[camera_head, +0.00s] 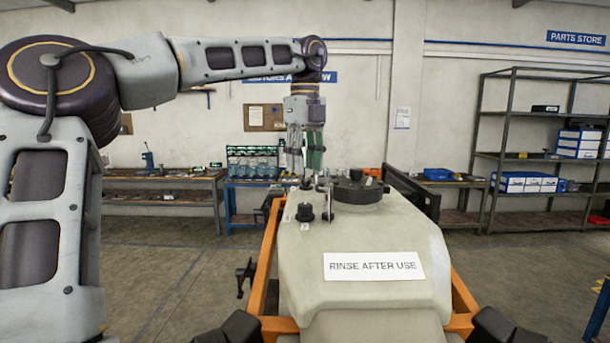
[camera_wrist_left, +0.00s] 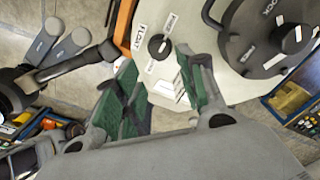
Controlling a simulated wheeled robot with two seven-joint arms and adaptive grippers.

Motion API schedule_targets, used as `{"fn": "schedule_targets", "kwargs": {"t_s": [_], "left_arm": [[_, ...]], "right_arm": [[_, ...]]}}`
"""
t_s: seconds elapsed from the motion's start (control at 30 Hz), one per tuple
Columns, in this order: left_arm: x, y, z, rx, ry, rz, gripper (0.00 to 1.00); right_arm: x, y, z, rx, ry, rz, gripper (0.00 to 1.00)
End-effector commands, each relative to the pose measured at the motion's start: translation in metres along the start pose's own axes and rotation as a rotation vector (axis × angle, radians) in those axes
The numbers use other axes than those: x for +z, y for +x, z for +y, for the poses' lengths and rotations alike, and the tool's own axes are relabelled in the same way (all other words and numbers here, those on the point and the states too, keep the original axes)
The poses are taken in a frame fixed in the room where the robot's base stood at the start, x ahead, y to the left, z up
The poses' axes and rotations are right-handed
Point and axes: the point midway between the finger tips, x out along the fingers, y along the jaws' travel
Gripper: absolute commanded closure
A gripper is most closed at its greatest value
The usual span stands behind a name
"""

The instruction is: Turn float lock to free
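The float lock is a small round black knob (camera_wrist_left: 159,46) with a white mark, on the pale tank top in the left wrist view. A "FLOAT" label and smaller labels surround it. In the head view a black knob with white labels around it (camera_head: 305,212), at the tank's left, appears to be the same one. My left gripper (camera_head: 305,158) points down over the tank's back left. In the left wrist view its green-padded fingers (camera_wrist_left: 163,92) are spread apart with nothing between them, and the knob lies beyond the fingertips. My right gripper is not in view.
A large black lid (camera_head: 358,189) stands right of the knob on the tank (camera_head: 370,235). A black-handled lever (camera_wrist_left: 75,64) shows left of the knob in the wrist view. An orange frame (camera_head: 262,268) surrounds the tank. Benches and a shelf (camera_head: 545,150) stand behind.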

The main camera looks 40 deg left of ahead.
Motion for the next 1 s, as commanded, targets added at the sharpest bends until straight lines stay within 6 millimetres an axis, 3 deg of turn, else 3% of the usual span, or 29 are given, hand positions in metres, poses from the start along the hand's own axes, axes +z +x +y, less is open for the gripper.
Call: {"fn": "schedule_targets", "kwargs": {"t_s": [0.3, 1.0], "left_arm": [[0.001, -0.018, 0.000, 0.001, -0.001, -0.001, 0.60], [0.000, -0.020, 0.000, 0.000, 0.000, -0.001, 0.60]], "right_arm": [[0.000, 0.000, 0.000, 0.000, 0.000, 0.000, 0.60], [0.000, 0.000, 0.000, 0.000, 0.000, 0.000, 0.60]]}}
